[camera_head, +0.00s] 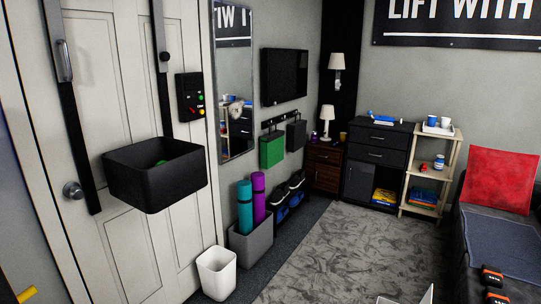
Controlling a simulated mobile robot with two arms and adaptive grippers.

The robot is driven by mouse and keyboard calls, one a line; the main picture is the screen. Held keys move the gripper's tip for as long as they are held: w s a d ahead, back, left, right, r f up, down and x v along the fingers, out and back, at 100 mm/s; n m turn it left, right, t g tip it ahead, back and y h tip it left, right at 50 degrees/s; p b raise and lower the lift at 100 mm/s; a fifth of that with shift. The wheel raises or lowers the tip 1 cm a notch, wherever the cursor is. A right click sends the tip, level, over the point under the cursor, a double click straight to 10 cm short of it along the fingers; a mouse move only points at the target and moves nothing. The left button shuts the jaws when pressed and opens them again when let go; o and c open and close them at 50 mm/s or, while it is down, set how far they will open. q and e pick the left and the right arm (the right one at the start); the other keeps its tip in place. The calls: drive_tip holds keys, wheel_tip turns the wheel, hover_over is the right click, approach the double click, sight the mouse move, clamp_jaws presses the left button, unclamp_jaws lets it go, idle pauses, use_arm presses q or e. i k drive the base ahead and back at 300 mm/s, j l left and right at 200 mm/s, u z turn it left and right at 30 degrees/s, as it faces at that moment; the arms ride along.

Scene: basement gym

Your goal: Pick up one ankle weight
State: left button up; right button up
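No ankle weight can be made out with certainty. Two small black-and-orange items, one farther back (492,275) and one nearer (497,296), lie on the dark bench at the lower right; they are too small to tell what they are. Dark items with blue parts (288,203) sit on a low rack by the wall, also unclear. Neither of my grippers is in view.
A black basket (150,190) hangs at the white door on the left. A white bin (217,275) and a grey bin with rolled mats (252,245) stand along the wall. A black cabinet (378,150) and light shelf (433,160) stand behind. The grey rug (350,245) is mostly clear.

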sight(491, 276)
drive_tip(key=z, duration=1.05)
